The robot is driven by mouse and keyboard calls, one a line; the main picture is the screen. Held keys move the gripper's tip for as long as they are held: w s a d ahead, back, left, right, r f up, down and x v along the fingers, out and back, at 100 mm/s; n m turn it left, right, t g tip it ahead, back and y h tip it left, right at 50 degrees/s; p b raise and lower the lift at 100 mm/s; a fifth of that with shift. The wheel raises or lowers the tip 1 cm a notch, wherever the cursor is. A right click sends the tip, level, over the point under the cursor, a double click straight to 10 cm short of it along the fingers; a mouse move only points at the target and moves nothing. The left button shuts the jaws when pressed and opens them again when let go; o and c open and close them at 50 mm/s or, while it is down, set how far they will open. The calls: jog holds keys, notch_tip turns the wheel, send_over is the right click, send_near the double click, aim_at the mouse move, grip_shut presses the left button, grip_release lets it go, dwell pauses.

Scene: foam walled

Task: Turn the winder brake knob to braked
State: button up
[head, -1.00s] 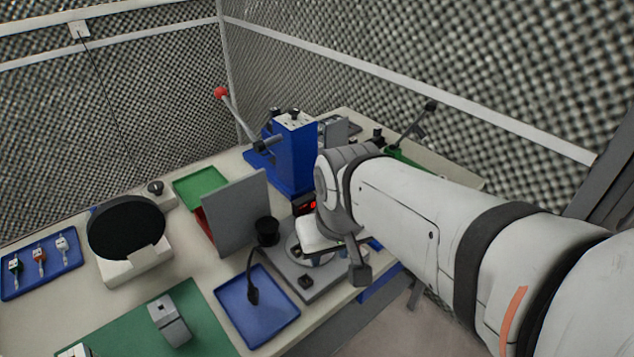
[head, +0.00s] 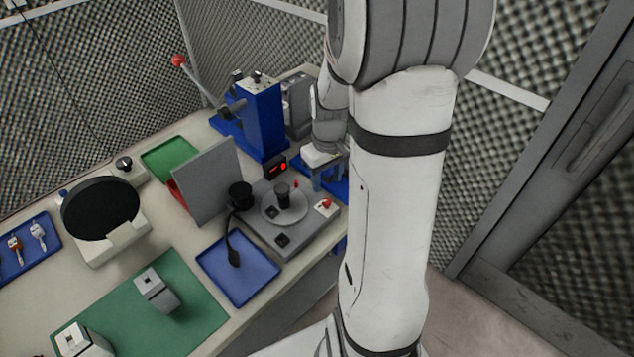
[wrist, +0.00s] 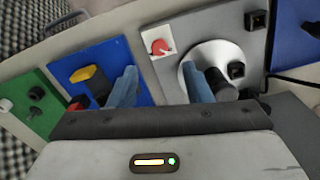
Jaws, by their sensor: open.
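The winder (head: 262,225) is a grey base plate with a pale round disc (head: 283,208) and a dark spindle. A red knob (head: 326,204) sits on a white square plate at the base's right corner. I take it to be the brake knob; it also shows in the wrist view (wrist: 160,47). Its exact setting is too small to read. My gripper (head: 327,182) is open and empty, its blue fingers apart just behind the knob in the head view. In the wrist view my gripper (wrist: 161,85) has the knob ahead, between the finger lines and apart from them.
A red-lit display (head: 276,166) stands behind the disc. A grey upright panel (head: 208,180) and blue tray (head: 238,272) are at left. A blue press (head: 258,122) with a red-balled lever stands behind. In the wrist view, a blue plate (wrist: 118,55) with a yellow part lies beside the left finger.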

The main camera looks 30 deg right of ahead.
aim_at(326, 201)
notch_tip(326, 201, down, 8)
jog(key=shift+r+p, duration=0.15)
jog(key=shift+p, duration=0.15)
jog(key=shift+c, duration=0.2)
